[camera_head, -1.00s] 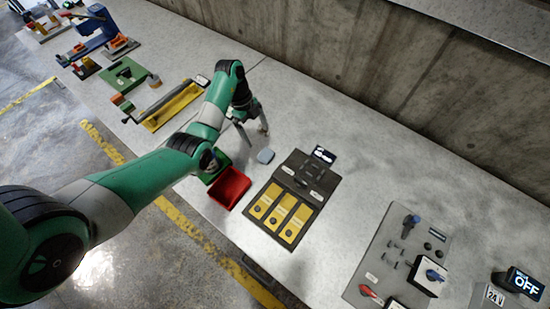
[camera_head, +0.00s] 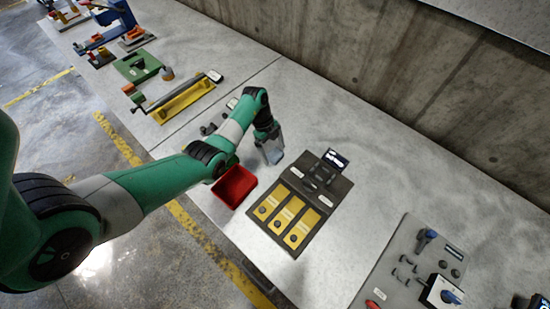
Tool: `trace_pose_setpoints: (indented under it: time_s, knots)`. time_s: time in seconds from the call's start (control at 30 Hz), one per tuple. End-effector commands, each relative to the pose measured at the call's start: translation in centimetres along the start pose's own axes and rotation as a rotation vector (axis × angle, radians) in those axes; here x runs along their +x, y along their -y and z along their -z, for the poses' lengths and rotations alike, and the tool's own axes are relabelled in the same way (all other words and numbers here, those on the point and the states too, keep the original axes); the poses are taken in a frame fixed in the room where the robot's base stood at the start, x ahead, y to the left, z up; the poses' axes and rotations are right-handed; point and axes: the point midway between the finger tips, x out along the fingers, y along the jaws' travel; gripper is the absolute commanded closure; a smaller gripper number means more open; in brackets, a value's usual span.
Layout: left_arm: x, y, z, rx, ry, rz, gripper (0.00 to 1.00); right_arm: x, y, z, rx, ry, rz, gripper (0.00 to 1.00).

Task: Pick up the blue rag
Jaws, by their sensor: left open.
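The blue rag (camera_head: 277,156) is a small grey-blue folded pad on the pale bench, just right of the red bin. My left gripper (camera_head: 270,150) points down at the rag, with its open fingers at or just above it. The fingers cover part of the rag, and I cannot tell whether they touch it. My right gripper is not in view.
The red bin (camera_head: 234,187) stands close below my left gripper. A dark panel with yellow plates (camera_head: 288,219) lies to the right. A grey control panel (camera_head: 413,262) is at the lower right. A concrete wall (camera_head: 400,75) rises behind the bench.

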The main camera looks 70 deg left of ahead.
Motion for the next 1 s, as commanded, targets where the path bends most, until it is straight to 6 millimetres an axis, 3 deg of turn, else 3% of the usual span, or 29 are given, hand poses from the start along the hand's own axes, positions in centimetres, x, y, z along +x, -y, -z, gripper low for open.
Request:
trace_pose_setpoints:
  time_s: [0.27,0.77,1.0]
  knots:
    - [0.63,0.01,0.01,0.000,0.000,0.001,0.00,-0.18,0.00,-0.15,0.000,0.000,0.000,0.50]
    - [0.61,0.02,0.01,0.000,0.000,0.001,0.88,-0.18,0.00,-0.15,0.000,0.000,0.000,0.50]
    - [0.35,0.04,0.09,0.000,0.000,0.002,0.89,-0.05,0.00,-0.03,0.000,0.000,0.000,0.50]
